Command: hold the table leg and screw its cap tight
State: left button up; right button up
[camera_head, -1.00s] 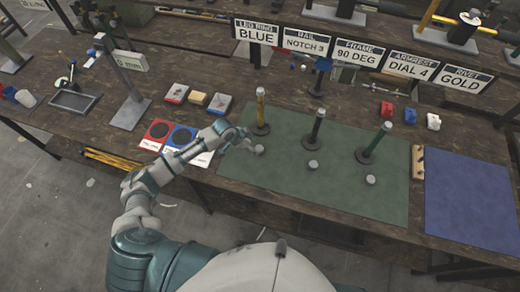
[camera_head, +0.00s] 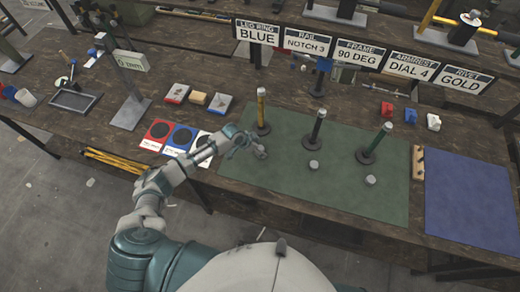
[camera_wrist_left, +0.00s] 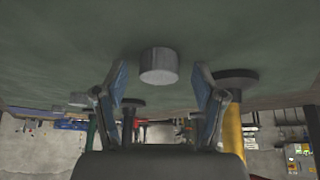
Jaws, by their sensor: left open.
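Two grey caps show on the mat, one before the black leg (camera_head: 314,165) and one before the green leg (camera_head: 370,180). My left gripper (camera_head: 259,152) is low over the mat just in front of the yellow leg. In the left wrist view its open fingers stand either side of another grey cap (camera_wrist_left: 158,67), with gaps on both sides.
A blue mat (camera_head: 474,200) lies at the right, beside a wooden rack (camera_head: 417,162). Red, blue and white cards (camera_head: 182,137) lie left of the green mat. A grey stand (camera_head: 130,112) is farther left. Signs (camera_head: 356,54) stand along the back.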

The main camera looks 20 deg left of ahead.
aim_at(261, 149)
pick_arm(q)
jog(key=shift+a, duration=0.2)
jog(key=c, duration=0.8)
jog(key=shift+d, duration=0.1)
jog(key=shift+c, duration=0.2)
jog(key=shift+d+r, duration=0.1)
jog(key=shift+d, duration=0.1)
jog(key=shift+r, duration=0.5)
jog(key=v, duration=0.2)
jog(key=shift+s+r, duration=0.2)
jog(key=shift+r, duration=0.1)
jog(key=s+a, duration=0.2)
jog(key=s, duration=0.2)
jog(key=s+a+r, duration=0.1)
jog(key=s, duration=0.4)
jog(key=s+a, duration=0.2)
jog(key=s, duration=0.2)
jog(key=shift+s+a+r+b, duration=0.25)
jog(key=shift+s+a+b, duration=0.05)
jog(key=shift+s, duration=0.1)
